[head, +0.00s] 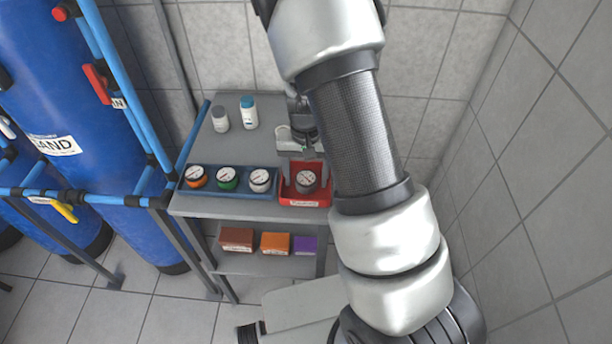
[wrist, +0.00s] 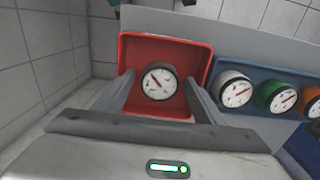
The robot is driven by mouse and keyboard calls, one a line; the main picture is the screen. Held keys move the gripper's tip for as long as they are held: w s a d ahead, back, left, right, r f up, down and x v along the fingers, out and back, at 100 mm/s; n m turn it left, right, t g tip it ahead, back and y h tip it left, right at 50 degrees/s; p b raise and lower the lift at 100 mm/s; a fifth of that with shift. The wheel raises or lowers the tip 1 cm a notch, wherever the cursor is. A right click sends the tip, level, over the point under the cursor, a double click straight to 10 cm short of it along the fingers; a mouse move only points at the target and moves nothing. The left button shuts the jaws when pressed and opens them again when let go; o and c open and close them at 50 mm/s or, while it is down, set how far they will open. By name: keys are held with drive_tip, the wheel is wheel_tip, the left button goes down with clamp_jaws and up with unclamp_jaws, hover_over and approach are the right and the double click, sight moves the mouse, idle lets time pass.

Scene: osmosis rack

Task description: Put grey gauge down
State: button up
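The grey gauge (head: 306,181) sits in the red tray (head: 305,202) at the right end of the shelf top, with its white dial facing up. In the wrist view the gauge (wrist: 159,82) lies inside the red tray (wrist: 190,50), between my two fingers. My gripper (wrist: 160,78) is open, with a visible gap between each finger and the gauge. In the head view my gripper (head: 302,158) is just behind and above the tray, partly hidden by my arm.
Left of the red tray, a blue tray (head: 228,194) holds orange, green and whitish gauges. Two bottles (head: 248,112) stand behind on the grey shelf top (head: 201,150). Coloured boxes (head: 275,243) sit on the lower shelf. Blue tanks and pipes stand left; a tiled wall is right.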

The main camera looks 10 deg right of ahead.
wheel_tip(320, 180, up, 12)
drive_tip(key=p, duration=0.1)
wheel_tip(320, 180, up, 12)
drive_tip(key=n+t+y, duration=0.1)
drive_tip(key=t, duration=0.1)
hover_over(306, 178)
drive_tip(key=s+a, duration=0.1)
drive_tip(key=s, duration=0.5)
drive_tip(key=s+r+n+t, duration=0.1)
drive_tip(key=s+r, duration=0.3)
drive_tip(key=s, duration=0.2)
drive_tip(key=s+r+n+t+h, duration=0.1)
drive_tip(key=s+r+t, duration=0.1)
drive_tip(key=s+r, duration=0.2)
drive_tip(key=shift+s+d+n+t, duration=0.3)
drive_tip(key=shift+s+d, duration=0.15)
drive_tip(key=shift+s, duration=0.8)
wheel_tip(306, 178, up, 4)
drive_tip(key=p, duration=0.4)
